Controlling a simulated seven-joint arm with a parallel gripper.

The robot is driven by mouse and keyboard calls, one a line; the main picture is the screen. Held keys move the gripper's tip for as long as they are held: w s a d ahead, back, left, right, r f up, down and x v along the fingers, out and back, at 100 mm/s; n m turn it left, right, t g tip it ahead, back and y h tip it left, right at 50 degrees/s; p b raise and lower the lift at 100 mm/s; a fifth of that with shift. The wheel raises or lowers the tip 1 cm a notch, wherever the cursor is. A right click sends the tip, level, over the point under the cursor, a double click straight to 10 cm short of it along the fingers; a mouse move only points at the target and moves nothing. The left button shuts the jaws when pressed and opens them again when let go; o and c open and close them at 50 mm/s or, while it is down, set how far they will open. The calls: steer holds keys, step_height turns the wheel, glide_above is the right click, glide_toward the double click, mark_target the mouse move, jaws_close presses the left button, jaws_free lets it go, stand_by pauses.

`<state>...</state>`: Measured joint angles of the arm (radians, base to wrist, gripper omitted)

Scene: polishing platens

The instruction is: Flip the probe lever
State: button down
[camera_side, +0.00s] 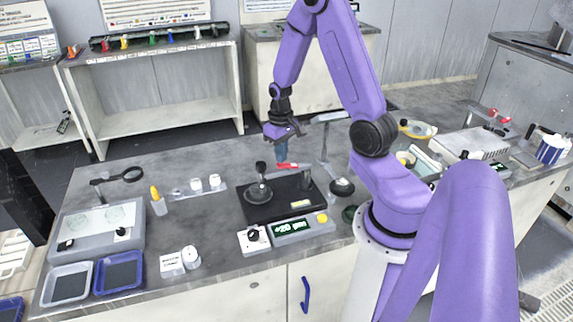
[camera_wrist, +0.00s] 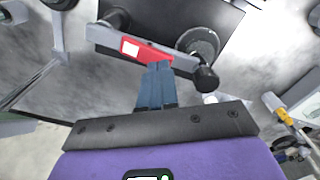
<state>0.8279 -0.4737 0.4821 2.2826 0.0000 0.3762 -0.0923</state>
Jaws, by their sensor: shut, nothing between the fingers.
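The probe lever (camera_wrist: 150,50) is a grey bar with a red middle part and a white label. It crosses the upper part of the wrist view at a slant, with a black knob (camera_wrist: 205,79) at its right end. In the side view its red part (camera_side: 288,165) shows above a black base plate (camera_side: 283,203). My gripper (camera_side: 282,158) points down at the lever, its blue fingers shut and empty. In the wrist view the fingertips (camera_wrist: 159,66) are right at the edge of the red part; I cannot tell whether they touch.
A display box (camera_side: 292,227) reading about +20 stands in front of the base plate. A screwdriver with a yellow handle (camera_side: 157,199), small white pots (camera_side: 205,183) and blue trays (camera_side: 118,273) lie to the left. Bare bench lies behind the pots.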

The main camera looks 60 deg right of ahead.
mark_target(281, 165)
steer(key=shift+f, duration=1)
stand_by(0.6)
steer(key=shift+r, duration=3.5)
steer(key=shift+a, duration=0.15)
steer(key=s+a+r+n, duration=0.2)
steer(key=a+r+n, duration=0.15)
steer(key=a, duration=0.45)
steer(key=s+a+r+n, duration=0.2)
steer(key=a+n, duration=0.2)
steer(key=a, duration=0.5)
steer(key=s+a+r+n, duration=0.2)
steer(key=s+a+n, duration=0.2)
steer(key=s, duration=0.3)
steer(key=s+a+r+n, duration=0.2)
steer(key=s+a+n, duration=0.1)
steer(key=s, duration=0.5)
steer(key=shift+a+n, duration=0.35)
steer(key=shift+n, duration=0.2)
